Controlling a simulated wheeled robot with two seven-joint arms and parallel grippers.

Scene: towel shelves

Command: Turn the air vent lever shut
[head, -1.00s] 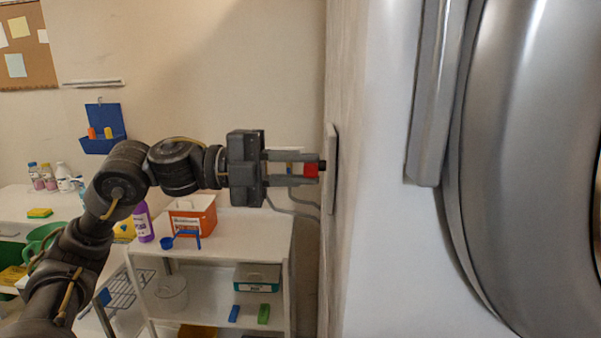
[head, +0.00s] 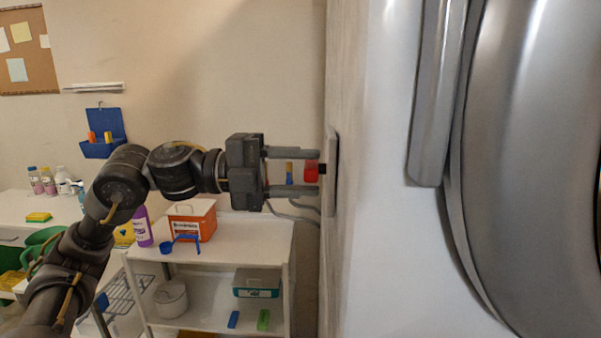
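The red lever (head: 311,173) sticks out from a pale plate (head: 331,172) on the wall face at the right of the head view. A small dark part joins it to the plate. My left gripper (head: 306,171) points right at the plate, its two fingers above and below the red lever. The fingers are open, with a visible gap around the lever. Whether a finger lightly touches it, I cannot tell. My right gripper is not in view.
A large white machine with a silver round door (head: 530,150) fills the right side. Below my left arm stands a white shelf cart (head: 270,235) with an orange box (head: 191,222), a purple bottle (head: 142,226) and a blue scoop (head: 167,247). Bare wall lies above the arm.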

